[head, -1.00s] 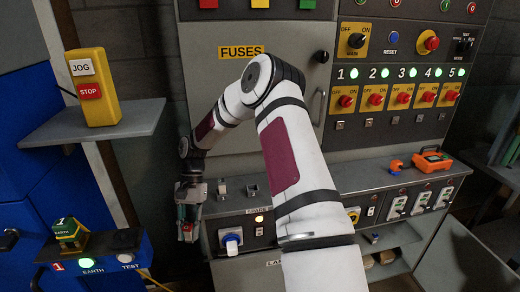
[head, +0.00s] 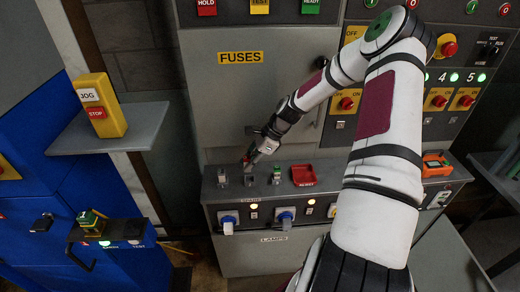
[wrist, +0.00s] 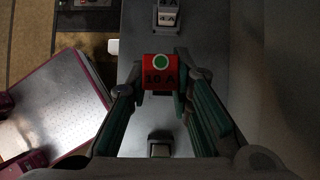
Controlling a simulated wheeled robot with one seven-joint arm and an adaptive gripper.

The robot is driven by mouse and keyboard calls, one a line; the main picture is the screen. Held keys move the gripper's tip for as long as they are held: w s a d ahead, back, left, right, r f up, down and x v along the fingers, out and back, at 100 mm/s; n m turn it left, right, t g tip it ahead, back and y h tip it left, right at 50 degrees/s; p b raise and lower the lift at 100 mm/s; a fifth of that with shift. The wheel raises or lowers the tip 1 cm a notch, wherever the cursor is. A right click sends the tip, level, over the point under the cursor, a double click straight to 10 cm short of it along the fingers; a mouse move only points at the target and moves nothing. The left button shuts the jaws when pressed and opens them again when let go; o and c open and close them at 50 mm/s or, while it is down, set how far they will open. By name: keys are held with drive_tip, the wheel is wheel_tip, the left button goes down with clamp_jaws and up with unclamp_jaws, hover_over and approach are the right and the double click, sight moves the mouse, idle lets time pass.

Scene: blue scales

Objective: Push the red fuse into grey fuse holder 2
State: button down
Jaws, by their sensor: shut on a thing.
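My gripper (head: 258,153) is shut on the red fuse (wrist: 160,76). In the wrist view the fuse shows a green dot and "10 A" between my fingertips (wrist: 161,80). In the head view it is small and dark red at the fingertips, over the grey ledge. Grey fuse holders stand in a row there: a left one (head: 222,177), a middle one (head: 250,180) and one with a green top (head: 276,175). The fuse appears just above the middle holder; contact cannot be told. Holder numbers are not readable. The wrist view shows holders above (wrist: 167,15) and below (wrist: 159,145) the fuse.
A red tray (head: 304,176) sits on the ledge right of the holders. The FUSES cabinet (head: 250,100) rises behind. A shelf with a yellow JOG/STOP box (head: 100,105) is at the left.

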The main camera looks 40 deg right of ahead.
drive_tip(key=shift+d+r+m, duration=0.15)
drive_tip(key=shift+d+m, duration=0.15)
drive_tip(key=shift+d, duration=0.2)
drive_tip(key=shift+w+f, duration=0.1)
drive_tip(key=shift+f, duration=0.45)
drive_tip(key=shift+f+b, duration=1.3)
drive_tip(key=shift+f, duration=1.05)
drive_tip(key=shift+s+f, duration=0.15)
drive_tip(key=shift+s, duration=0.05)
